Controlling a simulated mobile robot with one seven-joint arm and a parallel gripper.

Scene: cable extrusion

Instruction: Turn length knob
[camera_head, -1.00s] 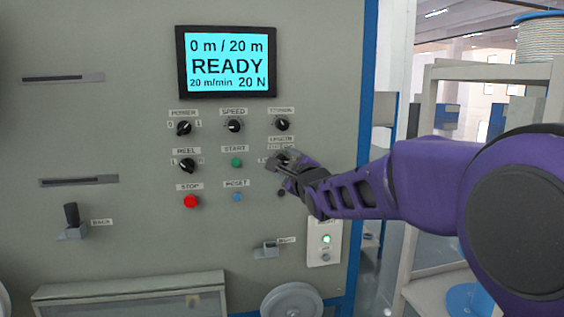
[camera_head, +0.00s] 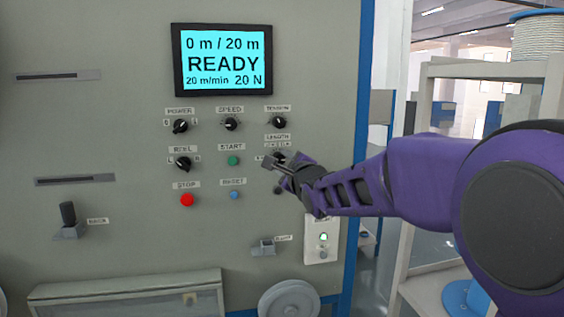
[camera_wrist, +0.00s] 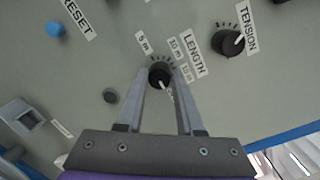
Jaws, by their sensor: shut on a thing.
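The length knob (camera_wrist: 160,73) is a small black round knob with a light pointer line, under the LENGTH label (camera_wrist: 194,53) on the grey panel. In the wrist view its pointer aims toward the lower right of the picture, away from the 5 m mark. My gripper (camera_wrist: 160,76) has one finger on each side of the knob and is shut on it. In the head view my gripper (camera_head: 277,162) is at the panel below the tension knob (camera_head: 278,122) and hides most of the length knob. The display (camera_head: 222,61) reads 0 m / 20 m, READY, 20 m/min, 20 N.
The green start button (camera_head: 233,160), blue reset button (camera_head: 234,195) and red stop button (camera_head: 187,200) are left of my gripper. The speed knob (camera_head: 231,124) is up and left. A white switch box (camera_head: 322,240) is below my forearm. A shelf (camera_head: 425,120) stands at right.

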